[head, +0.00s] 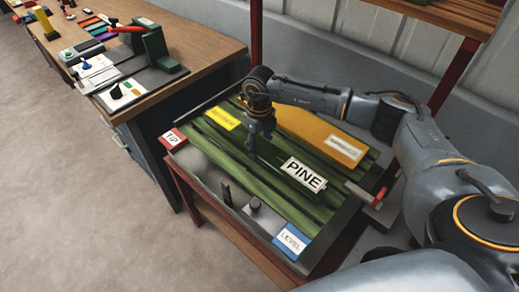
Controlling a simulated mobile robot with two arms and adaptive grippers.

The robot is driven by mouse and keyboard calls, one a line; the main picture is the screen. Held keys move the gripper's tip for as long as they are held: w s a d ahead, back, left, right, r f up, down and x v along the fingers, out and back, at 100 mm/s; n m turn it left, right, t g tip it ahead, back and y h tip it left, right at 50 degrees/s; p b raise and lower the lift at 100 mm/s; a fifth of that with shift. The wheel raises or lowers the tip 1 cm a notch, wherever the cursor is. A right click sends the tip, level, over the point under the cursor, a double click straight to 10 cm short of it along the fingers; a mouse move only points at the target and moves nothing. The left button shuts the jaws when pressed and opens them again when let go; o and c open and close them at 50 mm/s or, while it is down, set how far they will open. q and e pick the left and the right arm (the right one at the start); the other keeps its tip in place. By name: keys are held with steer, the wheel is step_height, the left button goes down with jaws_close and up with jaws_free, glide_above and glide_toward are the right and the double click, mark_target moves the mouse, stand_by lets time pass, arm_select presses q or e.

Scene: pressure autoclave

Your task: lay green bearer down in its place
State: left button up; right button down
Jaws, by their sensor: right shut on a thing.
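My right gripper (252,150) points down over the table with the slatted green top. It is shut on a dark green piece (278,166), which seems to be the green bearer. The gripper and the dark shading hide part of this piece, and I cannot tell if it touches the green slats (225,152) below. A white PINE label (303,174) shows close to its near right end. My left gripper is not in view.
An orange block (318,136) lies at the back of the table. A yellow label (222,119), a red TIP label (174,139) and a blue LEVEL label (291,241) sit around it. A workbench (190,45) with controls stands left; the floor (80,200) is clear.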

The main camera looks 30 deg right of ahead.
mark_target(260, 151)
step_height(260, 151, down, 2)
steer(key=shift+p, duration=0.6)
steer(key=shift+f, duration=0.45)
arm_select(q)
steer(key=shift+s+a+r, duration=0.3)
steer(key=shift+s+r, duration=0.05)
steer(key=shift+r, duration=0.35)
arm_select(e)
steer(key=c, duration=1)
jaws_free()
steer(key=shift+f, duration=0.15)
steer(key=o, duration=0.4)
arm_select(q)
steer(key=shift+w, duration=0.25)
arm_select(e)
steer(key=shift+o, duration=0.2)
arm_select(q)
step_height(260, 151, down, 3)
steer(key=b, duration=0.3)
arm_select(e)
step_height(260, 151, up, 12)
steer(key=shift+r, duration=0.15)
